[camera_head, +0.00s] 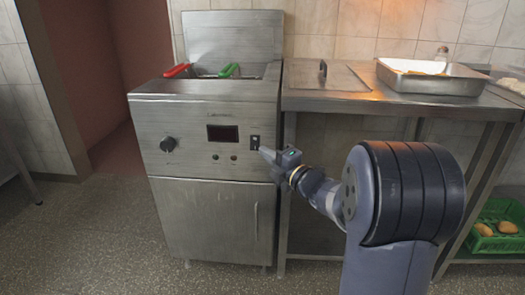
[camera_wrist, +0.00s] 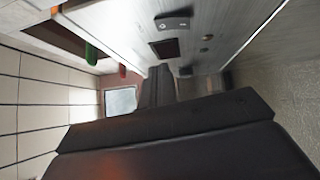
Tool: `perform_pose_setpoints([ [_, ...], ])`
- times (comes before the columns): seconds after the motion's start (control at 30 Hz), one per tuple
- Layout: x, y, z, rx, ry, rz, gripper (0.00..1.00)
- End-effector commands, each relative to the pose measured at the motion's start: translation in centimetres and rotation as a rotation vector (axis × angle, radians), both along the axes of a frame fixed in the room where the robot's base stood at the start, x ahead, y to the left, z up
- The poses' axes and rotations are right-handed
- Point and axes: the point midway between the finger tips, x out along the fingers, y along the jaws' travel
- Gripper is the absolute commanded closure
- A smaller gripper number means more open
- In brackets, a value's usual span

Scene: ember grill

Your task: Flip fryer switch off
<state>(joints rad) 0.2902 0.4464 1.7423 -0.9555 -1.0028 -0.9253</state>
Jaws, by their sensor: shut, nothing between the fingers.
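The fryer (camera_head: 205,115) is a steel cabinet at the left of the head view. Its small dark switch (camera_head: 255,141) sits at the right end of the front panel. The switch also shows in the wrist view (camera_wrist: 173,22), near the top; I cannot tell which way it is set. My gripper (camera_head: 265,150) is shut and empty, with its tip just below and right of the switch in the head view. I cannot tell whether it touches the panel. In the wrist view my gripper (camera_wrist: 158,78) points along the panel, apart from the switch in the picture.
The panel also has a dark display (camera_head: 223,133), a round knob (camera_head: 168,144) and two small buttons. Red (camera_head: 177,70) and green (camera_head: 229,70) basket handles stick up on top. A steel table (camera_head: 345,100) with a tray (camera_head: 432,77) adjoins at right. A green crate (camera_head: 497,240) sits low right.

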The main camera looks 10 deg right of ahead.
Motion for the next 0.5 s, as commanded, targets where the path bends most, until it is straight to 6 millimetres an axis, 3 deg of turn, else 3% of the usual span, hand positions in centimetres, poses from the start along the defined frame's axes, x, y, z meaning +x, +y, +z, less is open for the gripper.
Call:
perform_pose_setpoints([
  [0.23,-3.9,-2.1,0.6,0.000,0.000,-0.003,1.00],
  [0.5,-5.7,-2.9,0.6,0.000,-0.001,0.000,1.00],
])
